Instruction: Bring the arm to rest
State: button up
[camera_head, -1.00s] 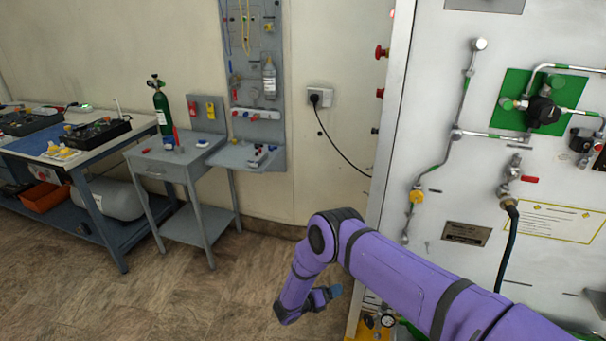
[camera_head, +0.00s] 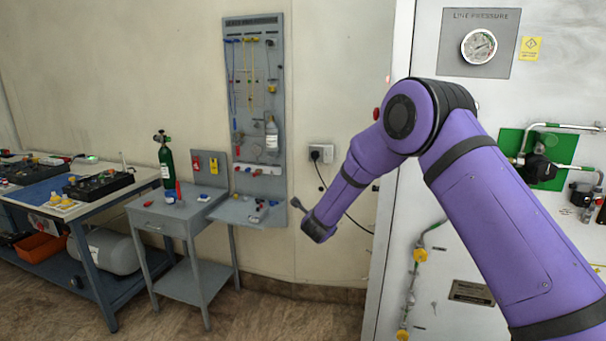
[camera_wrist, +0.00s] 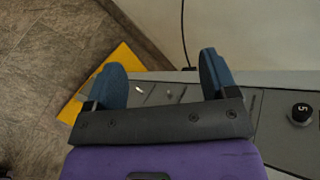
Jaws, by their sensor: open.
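My purple arm is raised and bent in the head view, in front of the left edge of the trainer panel (camera_head: 460,245). The wrist end hangs down at the left of the arm; the fingers are not clear there. In the wrist view my gripper (camera_wrist: 163,85) shows two blue fingertips set wide apart. It is open, with nothing between the fingers. Beyond the fingers are a grey panel surface, part of a yellow patch and the floor. The arm hides part of the panel and its pipes.
A line pressure gauge (camera_head: 479,46) and green valve plate (camera_head: 560,147) are on the panel. A wall socket (camera_head: 321,153) with a black cable is behind the wrist. A grey tool board (camera_head: 246,60), small table (camera_head: 160,208) and green cylinder (camera_head: 165,160) stand left. Floor is open in front.

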jog(key=s+d+r+n+y, duration=0.2)
jog(key=s+r+n, duration=0.2)
jog(key=r, duration=0.6)
jog(key=s+d+r+n+y, duration=0.2)
jog(key=s+d+r+n, duration=0.15)
jog(key=r, duration=0.55)
jog(key=s+d+r+n+g+y, duration=0.1)
jog(key=s+d+r+n, duration=0.15)
jog(key=s+r, duration=0.3)
jog(key=s+d+r+n+g, duration=0.1)
jog(key=s+d+r+n, duration=0.1)
jog(key=s+r+n, duration=0.3)
jog(key=s+d+n+g+h, duration=0.1)
jog(key=s+d+n, duration=0.2)
jog(key=s, duration=0.9)
jog(key=s+d+n+g+h, duration=0.1)
jog(key=s+d, duration=0.5)
jog(key=s, duration=0.6)
jog(key=s+d+n+g+h, duration=0.1)
jog(key=s+d+n, duration=0.4)
jog(key=s, duration=0.7)
jog(key=shift+f+n+g, duration=0.25)
jog(key=shift+n+g, duration=0.15)
jog(key=shift+g, duration=0.5)
